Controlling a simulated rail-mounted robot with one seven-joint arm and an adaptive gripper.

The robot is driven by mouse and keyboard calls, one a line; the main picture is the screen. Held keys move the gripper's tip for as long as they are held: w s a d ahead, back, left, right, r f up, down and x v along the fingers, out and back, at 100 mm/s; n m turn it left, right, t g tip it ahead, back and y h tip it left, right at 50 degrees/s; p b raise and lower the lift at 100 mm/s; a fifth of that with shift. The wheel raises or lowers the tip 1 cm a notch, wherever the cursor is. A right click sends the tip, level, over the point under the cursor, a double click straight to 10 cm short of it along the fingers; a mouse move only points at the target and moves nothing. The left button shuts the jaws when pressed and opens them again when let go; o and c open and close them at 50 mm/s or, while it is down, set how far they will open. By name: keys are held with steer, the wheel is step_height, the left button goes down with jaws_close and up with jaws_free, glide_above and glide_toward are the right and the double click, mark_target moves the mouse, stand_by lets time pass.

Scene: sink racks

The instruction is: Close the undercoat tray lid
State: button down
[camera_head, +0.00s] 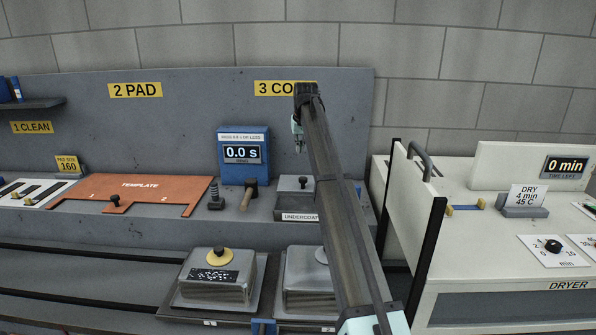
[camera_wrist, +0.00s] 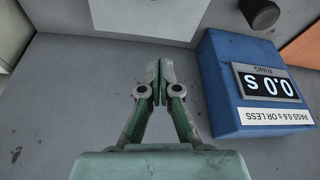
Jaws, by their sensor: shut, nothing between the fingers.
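The undercoat tray (camera_head: 299,217), a grey box with a white "UNDERCOAT" label, sits on the bench just left of my arm. A grey lid plate with a dark knob (camera_head: 304,182) shows at its top; my arm hides the tray's right side, and I cannot tell how far the lid is open. In the wrist view a pale grey panel (camera_wrist: 150,18), probably part of this tray, is cut off by the top edge. My gripper (camera_head: 299,150) is above and behind the tray, apart from it. Its fingertips (camera_wrist: 155,66) are together and empty.
A blue timer (camera_head: 243,153) stands left of my gripper, with a black-headed mallet (camera_head: 249,195) before it. An orange template (camera_head: 140,190) lies farther left. Lidded grey blocks (camera_head: 218,277) are in front. The dryer's upright white panel (camera_head: 412,205) stands at right.

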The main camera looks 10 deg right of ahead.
steer(key=p+x, duration=0.2)
steer(key=x, duration=0.7)
steer(key=shift+w+f, duration=0.1)
steer(key=s+p, duration=0.1)
steer(key=s, duration=0.2)
steer(key=shift+d+f+p, duration=0.1)
steer(key=shift+f+p, duration=0.1)
steer(key=shift+p, duration=0.15)
steer(key=shift+s+f, duration=0.15)
steer(key=shift+s, duration=0.25)
steer(key=shift+s, duration=0.1)
steer(key=s, duration=0.4)
steer(key=s+a, duration=0.1)
steer(key=s, duration=0.3)
steer(key=s+a, duration=0.1)
steer(key=s, duration=0.3)
steer(key=shift+s+a+p, duration=0.1)
steer(key=shift+s+p, duration=0.15)
steer(key=shift+p, duration=0.05)
steer(key=shift+s+f, duration=0.1)
steer(key=shift+s, duration=0.15)
